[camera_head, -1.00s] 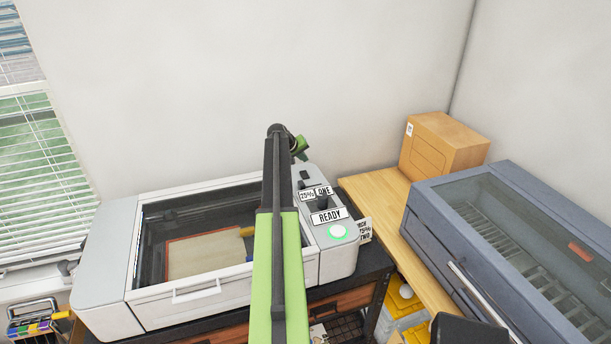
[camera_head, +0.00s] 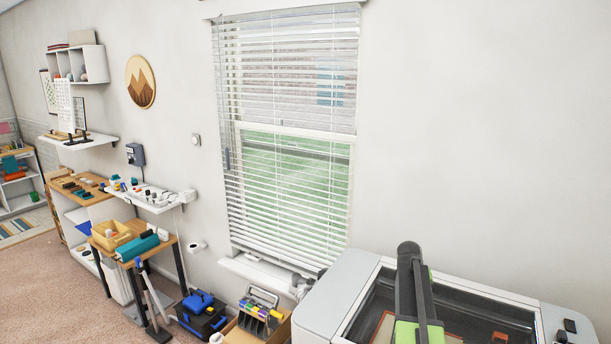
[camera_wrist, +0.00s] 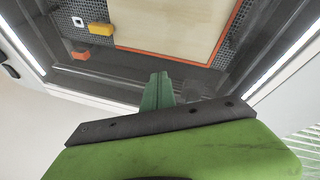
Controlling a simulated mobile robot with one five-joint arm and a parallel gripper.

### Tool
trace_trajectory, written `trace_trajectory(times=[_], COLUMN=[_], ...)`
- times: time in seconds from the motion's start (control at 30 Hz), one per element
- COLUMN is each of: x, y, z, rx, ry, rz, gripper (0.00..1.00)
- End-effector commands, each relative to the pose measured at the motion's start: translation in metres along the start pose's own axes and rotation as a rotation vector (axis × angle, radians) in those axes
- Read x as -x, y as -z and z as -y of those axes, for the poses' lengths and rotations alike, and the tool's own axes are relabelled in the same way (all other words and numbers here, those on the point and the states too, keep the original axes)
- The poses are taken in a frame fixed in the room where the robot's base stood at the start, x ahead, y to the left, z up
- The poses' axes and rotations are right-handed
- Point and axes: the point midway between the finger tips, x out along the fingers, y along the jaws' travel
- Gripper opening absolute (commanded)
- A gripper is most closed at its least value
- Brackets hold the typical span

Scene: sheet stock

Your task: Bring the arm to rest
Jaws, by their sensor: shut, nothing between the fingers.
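My arm (camera_head: 412,290), green and dark grey, stands at the lower right of the head view, in front of the white machine. The gripper end is not clear there. In the wrist view my gripper (camera_wrist: 158,90) shows as green fingers pressed together, shut and empty. Beyond it lies the machine's bed with a pale sheet (camera_wrist: 180,25) edged in orange-red. The fingers look apart from the sheet, with dark machine surface behind them.
The white machine (camera_head: 340,290) fills the lower right. In its bed are a yellow piece (camera_wrist: 101,28) and a small orange piece (camera_wrist: 81,55). A window with blinds (camera_head: 290,150) is mid-view. A toolbox (camera_head: 203,312), a caddy (camera_head: 260,308) and a small table (camera_head: 165,245) stand left.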

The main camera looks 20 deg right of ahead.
Motion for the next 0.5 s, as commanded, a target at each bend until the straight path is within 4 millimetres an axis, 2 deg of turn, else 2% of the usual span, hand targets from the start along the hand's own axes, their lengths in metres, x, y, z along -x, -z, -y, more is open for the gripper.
trace_trajectory(times=[0.03,0.1,0.17,0.2,0.3,0.4,0.5], x=[0.016,0.035,0.053,0.065,0.093,0.118,0.139], y=[-0.016,-0.036,-0.056,-0.071,-0.112,-0.151,-0.189], z=[0.045,0.1,0.146,0.175,0.238,0.285,0.322], rx=[0.041,0.092,0.138,0.17,0.248,0.317,0.379], ry=[0.036,0.086,0.128,0.156,0.218,0.268,0.309], rz=[0.004,0.014,0.025,0.033,0.056,0.079,0.101], gripper=[0.0,0.0,0.0,0.0,0.0,0.0,0.0])
